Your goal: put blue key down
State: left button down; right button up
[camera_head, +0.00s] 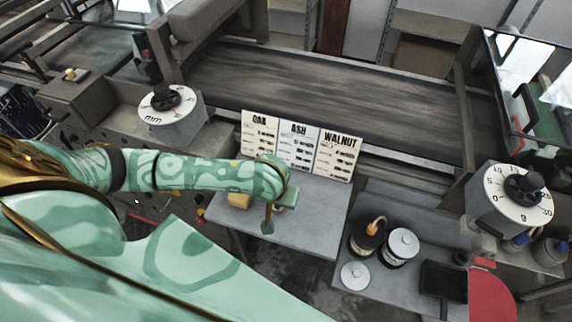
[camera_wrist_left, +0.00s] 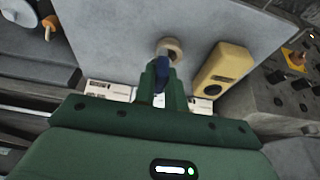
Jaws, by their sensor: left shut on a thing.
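My left gripper (camera_wrist_left: 160,78) is shut on the blue key (camera_wrist_left: 163,72), a small dark blue piece showing between the fingertips in the left wrist view. A round tan piece (camera_wrist_left: 172,44) shows right at its far end; I cannot tell whether it is part of the key or whether it touches the tabletop. In the head view my left gripper (camera_head: 267,226) points down over the small grey table (camera_head: 315,215), and I cannot make out the key there. My right gripper is not in view.
A yellow block (camera_wrist_left: 224,68) lies close beside the gripper on the tabletop. Oak, ash and walnut cards (camera_head: 298,146) stand along the back edge. Two dark jars (camera_head: 398,247) stand on the right bench. The table's right part is clear. A conveyor (camera_head: 330,95) runs behind.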

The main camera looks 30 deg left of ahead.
pick_arm(q)
jog(key=shift+w+d+f, duration=0.25)
jog(key=shift+w+f, duration=0.2)
jog(key=shift+f, duration=0.3)
jog(key=b+x, duration=0.1)
jog(key=x, duration=0.1)
jog(key=b+x, duration=0.1)
jog(key=x, duration=0.1)
jog(key=shift+s+d+f+b, duration=0.1)
jog(key=shift+s+d+b, duration=0.15)
jog(key=shift+d+b, duration=0.15)
jog(key=c, duration=1.5)
grip_release()
jog(key=shift+o, duration=0.2)
jog(key=p+v, duration=0.6)
jog(key=v, duration=0.6)
jog(key=shift+s, duration=0.15)
